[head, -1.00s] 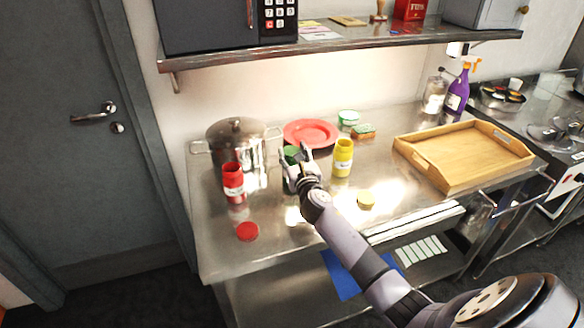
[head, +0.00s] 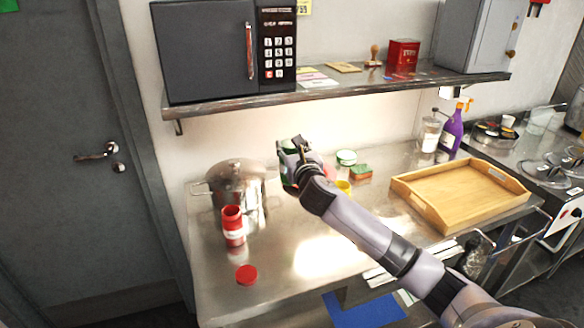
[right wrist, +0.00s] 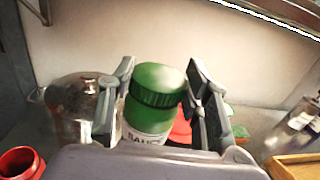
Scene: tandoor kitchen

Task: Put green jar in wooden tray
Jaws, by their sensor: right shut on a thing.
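The green jar (right wrist: 152,105) has a green lid and a white label and stands upright between the fingers in the right wrist view. My right gripper (head: 297,165) is shut on it and holds it above the steel table; in the head view the gripper hides most of the jar. The right wrist view shows both fingers (right wrist: 155,100) at the jar's sides. The wooden tray (head: 462,190) lies on the table to the right of the gripper, and its visible floor is empty. My left gripper is not in view.
A red jar (head: 233,226), its red lid (head: 246,275) and a steel pot (head: 238,180) stand left. A yellow jar (head: 344,187) is partly behind my arm. A shelf (head: 340,88) overhangs the table.

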